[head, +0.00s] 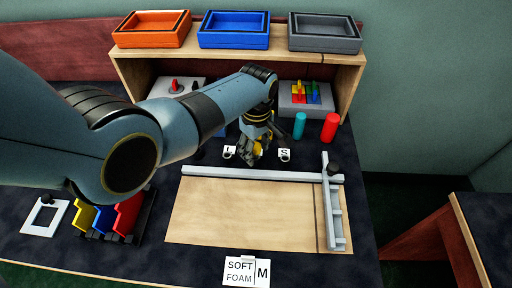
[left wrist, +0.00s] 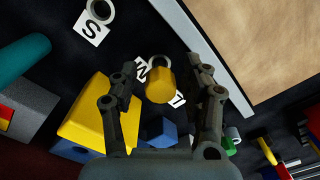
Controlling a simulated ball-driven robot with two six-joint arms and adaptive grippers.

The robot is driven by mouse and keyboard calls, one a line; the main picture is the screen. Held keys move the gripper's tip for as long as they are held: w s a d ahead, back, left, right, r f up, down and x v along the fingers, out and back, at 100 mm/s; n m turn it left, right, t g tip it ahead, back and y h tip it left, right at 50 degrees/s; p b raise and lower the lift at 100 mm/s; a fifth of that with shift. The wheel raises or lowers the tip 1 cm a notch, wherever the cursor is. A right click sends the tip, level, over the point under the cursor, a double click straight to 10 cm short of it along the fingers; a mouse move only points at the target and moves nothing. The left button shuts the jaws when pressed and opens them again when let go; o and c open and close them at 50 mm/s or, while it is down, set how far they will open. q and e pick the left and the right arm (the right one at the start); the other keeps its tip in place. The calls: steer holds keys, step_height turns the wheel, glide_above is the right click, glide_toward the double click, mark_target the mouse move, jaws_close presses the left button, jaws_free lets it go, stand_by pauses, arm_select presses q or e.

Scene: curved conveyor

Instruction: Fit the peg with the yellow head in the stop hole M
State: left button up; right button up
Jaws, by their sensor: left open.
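The peg with the yellow head (left wrist: 160,86) shows in the left wrist view as a short yellow cylinder between my left gripper's two fingers (left wrist: 162,88). The fingers are spread, with a gap on each side of the head. A pale ring, the stop hole M (left wrist: 160,61), shows just behind the head beside the partly covered M label (left wrist: 140,70). The head hides part of the ring, and I cannot tell whether the peg is seated in it. In the head view my left gripper (head: 254,150) points down between the L and S labels and covers that spot. My right gripper is not in view.
The S hole (left wrist: 100,9) lies to one side. A yellow block (left wrist: 97,115) stands close by the left finger. A teal cylinder (head: 300,125) and a red cylinder (head: 330,127) stand right of the gripper. A grey rail (head: 262,174) edges the wooden board (head: 245,215) in front.

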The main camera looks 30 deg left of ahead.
mark_target(256, 145)
arm_select(q)
step_height(256, 145, up, 12)
stand_by(0.6)
stand_by(0.4)
